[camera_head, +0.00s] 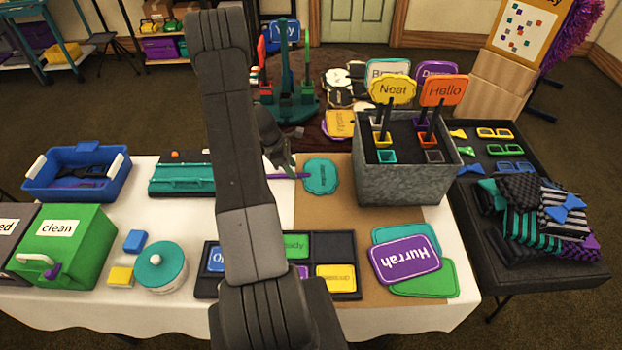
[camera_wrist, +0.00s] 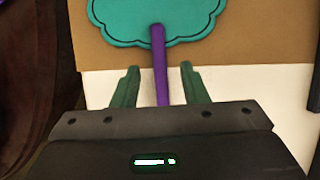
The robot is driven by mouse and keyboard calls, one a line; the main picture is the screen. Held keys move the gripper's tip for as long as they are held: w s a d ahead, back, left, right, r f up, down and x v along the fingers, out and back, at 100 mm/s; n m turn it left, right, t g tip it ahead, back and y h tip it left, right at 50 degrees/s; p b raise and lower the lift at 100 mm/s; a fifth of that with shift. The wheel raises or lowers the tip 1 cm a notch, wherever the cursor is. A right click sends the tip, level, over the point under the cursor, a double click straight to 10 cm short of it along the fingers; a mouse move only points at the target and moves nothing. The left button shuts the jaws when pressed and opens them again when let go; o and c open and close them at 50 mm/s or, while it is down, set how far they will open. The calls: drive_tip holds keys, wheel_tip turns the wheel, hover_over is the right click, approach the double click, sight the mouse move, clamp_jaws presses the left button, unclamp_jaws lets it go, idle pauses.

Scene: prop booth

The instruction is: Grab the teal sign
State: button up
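The teal sign (camera_head: 321,176) has a scalloped edge and a purple stick (camera_head: 289,176); it lies at the back of the table, partly on brown paper. In the wrist view the teal head (camera_wrist: 155,18) is at the top, with its stick (camera_wrist: 160,65) running down toward the gripper. My gripper (camera_wrist: 161,72) is open, with one green finger on each side of the stick and a gap on both sides. In the head view my gripper (camera_head: 287,165) is at the stick, left of the sign's head.
A grey metal bin (camera_head: 400,185) with upright signs stands right of the teal sign. A purple "Hurrah" sign (camera_head: 405,261) lies over teal and green ones in front. A dark sectioned tray (camera_head: 340,245) lies at the table's front.

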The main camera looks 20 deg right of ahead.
drive_tip(key=shift+b+x, duration=0.3)
drive_tip(key=shift+x, duration=0.8)
drive_tip(key=shift+f, duration=0.15)
clamp_jaws()
